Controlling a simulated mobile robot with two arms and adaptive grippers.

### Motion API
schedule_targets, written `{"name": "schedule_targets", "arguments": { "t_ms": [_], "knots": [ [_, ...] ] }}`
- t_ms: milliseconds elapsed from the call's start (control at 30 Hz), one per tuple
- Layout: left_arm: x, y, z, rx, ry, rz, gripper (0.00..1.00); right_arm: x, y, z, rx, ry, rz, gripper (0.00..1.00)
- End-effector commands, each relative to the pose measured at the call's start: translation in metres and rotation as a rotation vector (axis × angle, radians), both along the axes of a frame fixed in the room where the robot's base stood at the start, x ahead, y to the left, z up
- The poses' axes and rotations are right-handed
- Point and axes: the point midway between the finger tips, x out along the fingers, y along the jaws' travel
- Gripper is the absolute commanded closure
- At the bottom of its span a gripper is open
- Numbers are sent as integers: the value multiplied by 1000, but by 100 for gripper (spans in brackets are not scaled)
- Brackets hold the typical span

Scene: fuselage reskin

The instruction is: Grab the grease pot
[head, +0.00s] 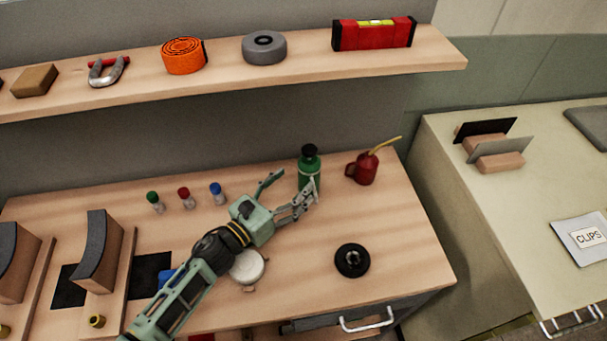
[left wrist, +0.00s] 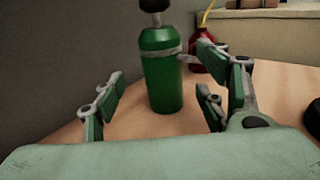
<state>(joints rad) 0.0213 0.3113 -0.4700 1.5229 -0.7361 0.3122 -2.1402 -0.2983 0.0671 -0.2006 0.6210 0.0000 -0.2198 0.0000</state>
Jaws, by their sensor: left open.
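No pot is plainly marked as grease; a round pale tin (head: 248,267) on the bench, partly hidden by my left arm, may be the grease pot. A green bottle (head: 308,170) with a black cap stands upright at the back of the bench. My left gripper (head: 294,184) is open, its fingers pointing at the bottle. In the left wrist view the green bottle (left wrist: 162,70) shows between the spread fingers, with gaps at both sides and nothing gripped. My right gripper is out of view.
A red oil can (head: 366,169) stands just right of the bottle. A black disc-shaped object (head: 352,260) lies nearer the front. Several small capped bottles (head: 185,197) stand to the left. A shelf (head: 300,68) overhangs the back; the bench's right front is mostly clear.

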Motion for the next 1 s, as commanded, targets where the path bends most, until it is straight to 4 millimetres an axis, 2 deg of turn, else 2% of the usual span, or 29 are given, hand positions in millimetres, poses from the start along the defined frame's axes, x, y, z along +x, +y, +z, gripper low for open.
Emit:
{"name": "schedule_targets", "arguments": {
  "t_ms": [233, 400, 700, 1000],
  "knots": [
    [25, -21, 1, -3, -1, 0, 34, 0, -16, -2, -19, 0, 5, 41],
    [43, -36, 1, -4, 0, 1, 34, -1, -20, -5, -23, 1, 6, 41],
    [48, -40, 1, -2, 2, 0, 34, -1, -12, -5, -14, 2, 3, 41],
    [48, -40, 1, -2, 2, 0, 58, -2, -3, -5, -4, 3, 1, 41]
  ]
}}
